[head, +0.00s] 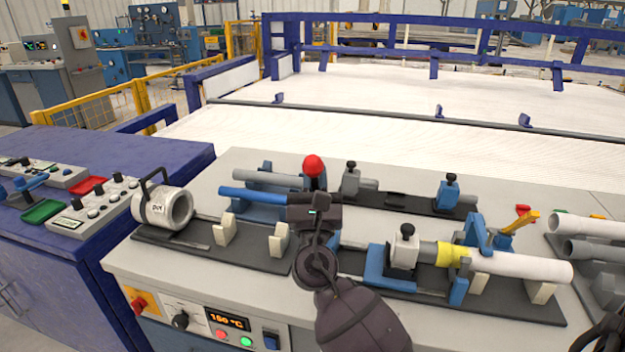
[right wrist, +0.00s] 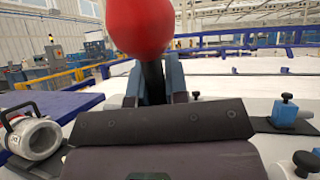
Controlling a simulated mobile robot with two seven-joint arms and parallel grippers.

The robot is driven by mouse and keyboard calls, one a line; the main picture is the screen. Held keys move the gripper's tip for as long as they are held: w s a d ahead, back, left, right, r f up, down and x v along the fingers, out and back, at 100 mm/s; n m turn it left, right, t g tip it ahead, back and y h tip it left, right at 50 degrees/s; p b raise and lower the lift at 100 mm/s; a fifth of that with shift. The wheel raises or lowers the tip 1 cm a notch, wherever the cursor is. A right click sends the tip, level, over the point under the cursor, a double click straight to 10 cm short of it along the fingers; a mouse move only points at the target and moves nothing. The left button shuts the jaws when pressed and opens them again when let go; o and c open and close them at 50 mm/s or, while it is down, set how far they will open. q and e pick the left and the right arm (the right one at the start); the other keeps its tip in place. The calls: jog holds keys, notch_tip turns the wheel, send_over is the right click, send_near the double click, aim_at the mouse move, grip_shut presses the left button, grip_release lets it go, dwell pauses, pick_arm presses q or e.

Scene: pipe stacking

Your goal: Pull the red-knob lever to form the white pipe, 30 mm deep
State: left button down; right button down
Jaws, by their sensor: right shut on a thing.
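The red knob (head: 313,165) tops a dark lever at the middle of the bench. My right gripper (head: 315,197) is at the lever just below the knob, its jaws shut around the dark shaft. In the right wrist view the knob (right wrist: 140,28) stands above the two fingers (right wrist: 150,85). The white pipe (head: 520,267) lies level at the right of the front rail, with a yellow band (head: 452,255) at its left end against a grey cylindrical part (head: 428,253). The lever's lower part is hidden behind my gripper. My left gripper is not in view.
A grey ring-shaped unit (head: 180,208) with a handle stands at the left end; it also shows in the right wrist view (right wrist: 35,138). A blue rod (head: 250,195) lies behind the rail. A yellow-handled lever (head: 515,225) stands near the pipe. More pipes (head: 595,250) lie far right.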

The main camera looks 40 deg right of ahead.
jog(key=shift+s+a+f+n+t+b, duration=0.3)
jog(key=shift+a+f+t+b, duration=0.15)
jog(key=shift+f+b, duration=0.1)
jog(key=shift+s+a, duration=0.2)
jog(key=shift+a, duration=0.05)
jog(key=shift+b, duration=0.3)
jog(key=c, duration=1.1)
grip_release()
jog(key=shift+s+a+r, duration=0.1)
jog(key=shift+s, duration=0.05)
jog(key=shift+c, duration=0.2)
